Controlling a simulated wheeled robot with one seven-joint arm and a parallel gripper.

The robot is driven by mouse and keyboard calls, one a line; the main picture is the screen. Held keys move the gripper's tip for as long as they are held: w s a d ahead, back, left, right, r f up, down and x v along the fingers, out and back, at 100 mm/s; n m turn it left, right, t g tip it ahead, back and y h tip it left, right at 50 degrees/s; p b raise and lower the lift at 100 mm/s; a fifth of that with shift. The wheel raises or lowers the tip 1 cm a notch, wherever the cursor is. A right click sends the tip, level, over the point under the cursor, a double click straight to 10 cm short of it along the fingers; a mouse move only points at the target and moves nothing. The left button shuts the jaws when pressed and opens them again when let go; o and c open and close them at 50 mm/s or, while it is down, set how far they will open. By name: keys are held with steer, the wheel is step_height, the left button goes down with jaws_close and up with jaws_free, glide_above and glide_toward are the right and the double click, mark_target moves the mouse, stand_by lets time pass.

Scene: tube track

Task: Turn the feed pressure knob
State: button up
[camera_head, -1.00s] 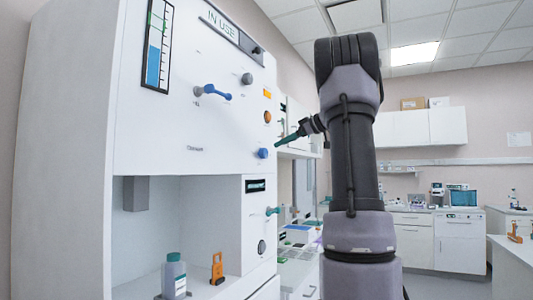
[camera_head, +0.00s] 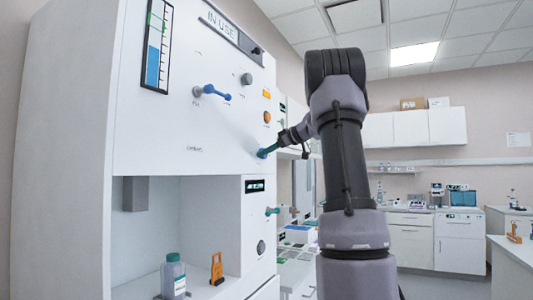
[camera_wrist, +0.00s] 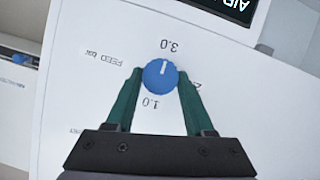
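The feed pressure knob (camera_wrist: 160,74) is a round blue knob with a white pointer line, on the white panel of the cabinet. In the wrist view its pointer aims up toward the upside-down 3.0 mark, and the 1.0 mark is below it. In the head view the knob (camera_head: 262,153) is partly hidden by my gripper. My gripper (camera_wrist: 160,76) has its two green fingers spread, one on each side of the knob, with the tips close to its rim. I cannot tell whether they touch it. A label reading FEED bar (camera_wrist: 101,57) is beside the knob.
The panel also carries a blue lever (camera_head: 212,92), a grey knob (camera_head: 246,79), an orange button (camera_head: 266,117) and a level gauge (camera_head: 157,48). A teal valve handle (camera_head: 272,211) sticks out lower down. A bottle (camera_head: 173,277) stands in the recess.

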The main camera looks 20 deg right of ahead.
jaws_close()
steer(key=m+y, duration=0.3)
steer(key=m, duration=0.6)
steer(key=f+m+t+y, duration=0.1)
steer(key=m+y, duration=0.2)
steer(key=m, duration=0.6)
steer(key=m+y, duration=0.3)
steer(key=m, duration=0.6)
steer(key=shift+w+d+f+t+y, duration=0.2)
steer(key=shift+d+f+t+y, duration=0.1)
steer(key=shift+t, duration=0.1)
steer(key=m+t+h, duration=0.1)
steer(key=m, duration=0.2)
steer(key=m+t, duration=0.2)
steer(key=m, duration=0.1)
steer(key=shift+s+a+f+m+h, duration=0.1)
steer(key=shift+m+h, duration=0.3)
